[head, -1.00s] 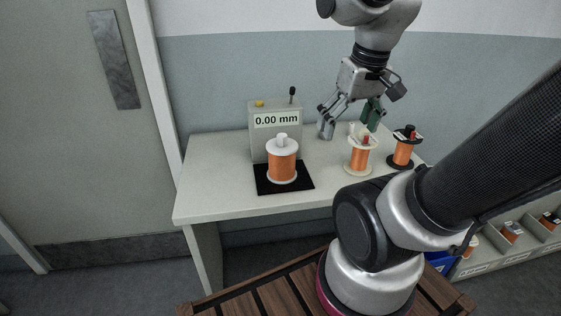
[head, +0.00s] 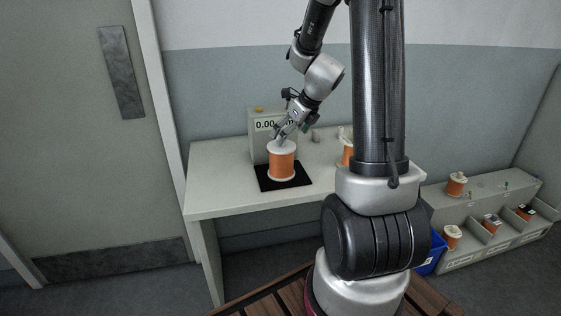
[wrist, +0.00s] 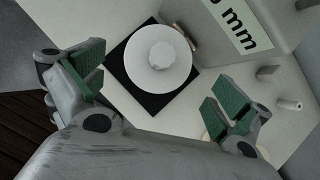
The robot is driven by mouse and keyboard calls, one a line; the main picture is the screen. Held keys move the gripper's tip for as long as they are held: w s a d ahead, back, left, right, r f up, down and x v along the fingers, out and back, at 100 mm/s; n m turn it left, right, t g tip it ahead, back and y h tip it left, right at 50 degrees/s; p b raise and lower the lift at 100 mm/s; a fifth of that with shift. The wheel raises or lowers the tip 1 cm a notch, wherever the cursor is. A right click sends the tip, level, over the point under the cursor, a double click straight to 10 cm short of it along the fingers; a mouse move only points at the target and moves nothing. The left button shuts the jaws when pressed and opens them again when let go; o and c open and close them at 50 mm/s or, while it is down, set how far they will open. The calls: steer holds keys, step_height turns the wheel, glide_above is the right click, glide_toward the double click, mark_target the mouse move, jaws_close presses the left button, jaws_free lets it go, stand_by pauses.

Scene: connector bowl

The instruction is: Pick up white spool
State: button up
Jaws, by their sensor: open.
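The white spool (head: 281,163), wound with orange wire, stands upright on a black mat (head: 298,183) in front of the gauge box. In the wrist view its round white top flange (wrist: 151,62) and central knob face the camera. My gripper (head: 283,133) is at the spool's top in the head view, partly overlapping the gauge display. In the wrist view my gripper (wrist: 166,88) is open, its green-padded fingers wide apart. The spool lies beyond and between them, and no contact shows. The spool's lower part is hidden in the wrist view.
The gauge box (head: 258,147) with its display stands close behind the spool. Another orange spool (head: 347,154) on the table (head: 225,190) is partly hidden by my arm. A compartment shelf (head: 482,245) with spools and a blue bin (head: 432,258) stand right. The table's left side is clear.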

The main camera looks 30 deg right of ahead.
mark_target(281, 155)
steer(key=x, duration=0.7)
steer(key=shift+f, duration=0.1)
steer(key=c, duration=1.9)
